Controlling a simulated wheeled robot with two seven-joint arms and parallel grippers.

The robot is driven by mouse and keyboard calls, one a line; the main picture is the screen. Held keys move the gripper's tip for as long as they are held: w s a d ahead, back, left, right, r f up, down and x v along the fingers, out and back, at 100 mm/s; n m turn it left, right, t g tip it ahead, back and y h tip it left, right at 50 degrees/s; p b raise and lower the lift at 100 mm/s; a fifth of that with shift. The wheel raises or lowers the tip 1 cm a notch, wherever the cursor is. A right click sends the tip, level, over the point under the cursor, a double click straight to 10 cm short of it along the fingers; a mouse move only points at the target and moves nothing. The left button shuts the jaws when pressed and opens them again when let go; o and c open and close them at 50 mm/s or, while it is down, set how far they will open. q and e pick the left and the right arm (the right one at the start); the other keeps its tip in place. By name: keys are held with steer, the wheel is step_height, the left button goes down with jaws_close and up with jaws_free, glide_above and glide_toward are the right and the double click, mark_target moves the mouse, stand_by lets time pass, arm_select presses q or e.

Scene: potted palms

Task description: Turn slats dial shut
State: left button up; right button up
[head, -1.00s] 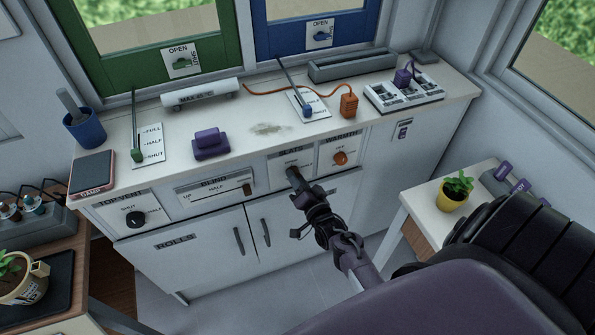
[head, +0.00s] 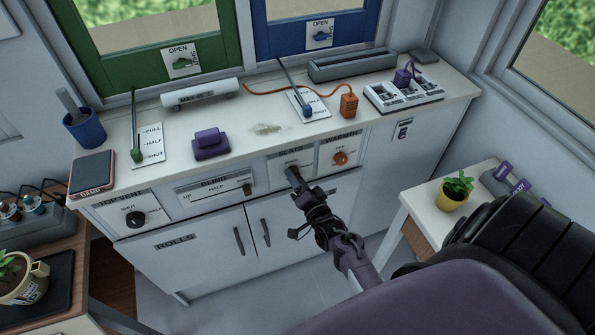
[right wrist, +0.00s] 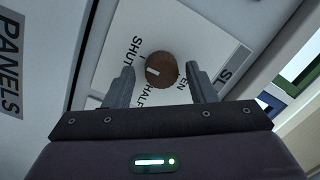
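The slats dial is a round brown knob (right wrist: 159,70) with a white pointer mark, on a white plate lettered SHUT, HALF and OPEN. In the right wrist view the mark points left, between the SHUT and HALF lettering. My right gripper (right wrist: 161,86) is open, one finger on each side of the knob in that view, with visible gaps; I cannot tell how far its tips are from the plate. In the head view my right gripper (head: 291,174) is at the SLATS panel (head: 275,160) and hides most of the dial. My left gripper is not in view.
The orange warmer knob (head: 340,158) is just right of the slats panel. The blind slider (head: 247,189) is to its left, and the top vent dial (head: 136,219) farther left. Cupboard doors (head: 215,247) with handles lie below; the counter above holds levers and a purple block (head: 210,144).

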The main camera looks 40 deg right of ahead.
steer(key=s, duration=0.5)
steer(key=s+a+b, duration=0.1)
steer(key=s, duration=0.1)
steer(key=shift+s, duration=0.35)
stand_by(0.4)
steer(key=s+a+f+n+g+y, duration=0.1)
steer(key=s+a+f+n+g, duration=0.25)
steer(key=f, duration=0.45)
steer(key=s+a+f+n+g+y, duration=0.2)
steer(key=s+a+f, duration=0.2)
steer(key=f, duration=0.5)
steer(key=s+a+f+n+g+y, duration=0.1)
steer(key=s+a+f+n+g, duration=0.2)
steer(key=f, duration=0.5)
steer(key=s+f+n+g, duration=0.2)
steer(key=s+f, duration=0.2)
steer(key=s, duration=0.4)
steer(key=s+d+f+n+g+h, duration=0.1)
steer(key=s+f+n+g, duration=0.1)
steer(key=s, duration=0.6)
steer(key=s+f+n+g, duration=0.3)
steer(key=s+f, duration=0.3)
steer(key=s, duration=0.2)
steer(key=shift+s+d+f+g, duration=0.1)
steer(key=shift+d+f+g, duration=0.2)
steer(key=shift+g, duration=0.35)
